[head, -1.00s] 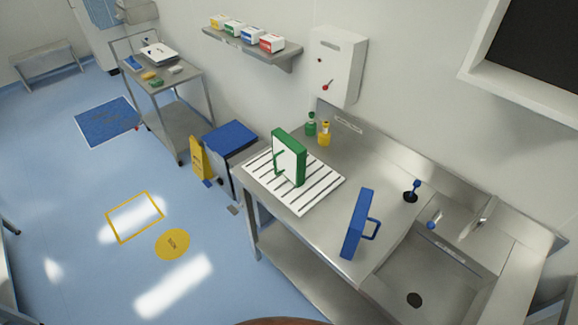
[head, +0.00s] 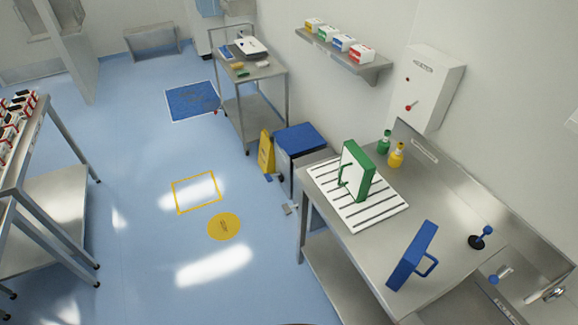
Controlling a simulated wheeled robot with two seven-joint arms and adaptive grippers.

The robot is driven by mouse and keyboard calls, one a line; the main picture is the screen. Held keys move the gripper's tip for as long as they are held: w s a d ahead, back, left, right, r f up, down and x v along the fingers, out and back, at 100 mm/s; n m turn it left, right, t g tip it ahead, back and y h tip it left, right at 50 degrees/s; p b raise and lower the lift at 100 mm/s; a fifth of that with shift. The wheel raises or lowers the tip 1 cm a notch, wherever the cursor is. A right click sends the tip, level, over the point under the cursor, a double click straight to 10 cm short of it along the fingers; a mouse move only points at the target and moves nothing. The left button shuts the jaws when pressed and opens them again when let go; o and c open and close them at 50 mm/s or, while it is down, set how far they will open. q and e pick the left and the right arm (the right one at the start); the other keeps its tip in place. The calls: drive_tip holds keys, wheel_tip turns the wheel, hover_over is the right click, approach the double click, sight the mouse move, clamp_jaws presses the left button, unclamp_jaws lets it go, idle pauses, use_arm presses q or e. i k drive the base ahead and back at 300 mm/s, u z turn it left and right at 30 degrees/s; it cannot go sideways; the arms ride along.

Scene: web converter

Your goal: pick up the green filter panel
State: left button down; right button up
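The green filter panel (head: 357,171) stands upright on a white slatted drain rack (head: 333,205) at the left end of the steel sink bench. It has a green frame, a white face and a green handle on its left side. Neither of my grippers shows in the head view.
A blue panel with a handle (head: 413,256) stands on the bench (head: 446,226) nearer the sink. Green (head: 384,143) and yellow (head: 396,156) bottles stand behind the rack. A blue-lidded bin (head: 300,138) and a yellow floor sign (head: 266,152) stand left of the bench. Blue floor is open further left.

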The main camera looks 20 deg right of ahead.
sight(356, 171)
drive_tip(key=u, duration=0.35)
drive_tip(key=i, duration=1.95)
drive_tip(key=z, duration=0.05)
